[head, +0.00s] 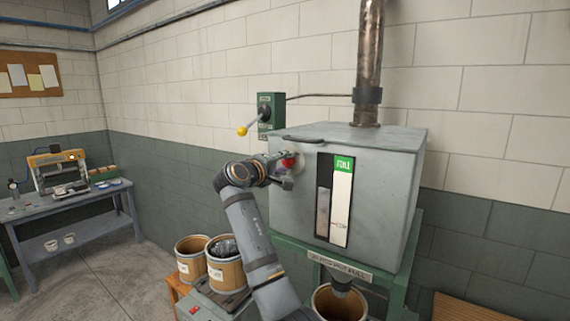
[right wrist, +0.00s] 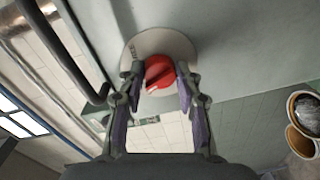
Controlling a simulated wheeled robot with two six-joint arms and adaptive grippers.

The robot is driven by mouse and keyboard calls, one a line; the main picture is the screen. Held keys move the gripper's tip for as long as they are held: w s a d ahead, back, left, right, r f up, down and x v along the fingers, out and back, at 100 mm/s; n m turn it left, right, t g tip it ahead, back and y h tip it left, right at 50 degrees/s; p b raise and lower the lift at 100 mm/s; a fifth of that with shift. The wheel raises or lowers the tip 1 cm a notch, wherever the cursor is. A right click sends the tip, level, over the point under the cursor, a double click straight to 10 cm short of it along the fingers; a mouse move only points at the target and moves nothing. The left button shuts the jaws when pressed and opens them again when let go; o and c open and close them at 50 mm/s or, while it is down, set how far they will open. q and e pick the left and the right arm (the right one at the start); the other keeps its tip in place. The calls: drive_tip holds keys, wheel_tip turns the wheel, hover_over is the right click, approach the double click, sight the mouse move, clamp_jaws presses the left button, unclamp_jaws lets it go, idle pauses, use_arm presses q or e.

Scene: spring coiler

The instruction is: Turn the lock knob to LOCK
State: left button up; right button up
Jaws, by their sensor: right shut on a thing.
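The red lock knob (right wrist: 159,75) sits on a round pale plate (right wrist: 150,45) on the side of the grey metal box (head: 390,170). In the right wrist view my right gripper (right wrist: 160,80) has its two fingers on either side of the knob, shut on it. A white mark shows on the knob. The lettering on the plate is too small to read. In the head view the knob (head: 288,161) is partly hidden by my right gripper (head: 283,168). My left gripper is in neither view.
A green switch box (head: 270,112) with a yellow-tipped lever (head: 242,131) is on the wall behind. A dark bar handle (head: 297,139) is on the box above the knob. Drums (head: 227,270) stand below my right arm. A workbench (head: 70,200) is at far left.

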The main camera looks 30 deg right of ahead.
drive_tip(key=n, duration=0.4)
drive_tip(key=shift+r+n, duration=0.15)
drive_tip(key=shift+n, duration=0.25)
drive_tip(key=shift+g, duration=0.3)
drive_tip(key=o, duration=1.2)
drive_tip(key=shift+w, duration=0.1)
drive_tip(key=shift+c, duration=0.2)
drive_tip(key=f+v, duration=0.1)
drive_tip(key=v, duration=1.1)
drive_tip(key=shift+r, duration=0.35)
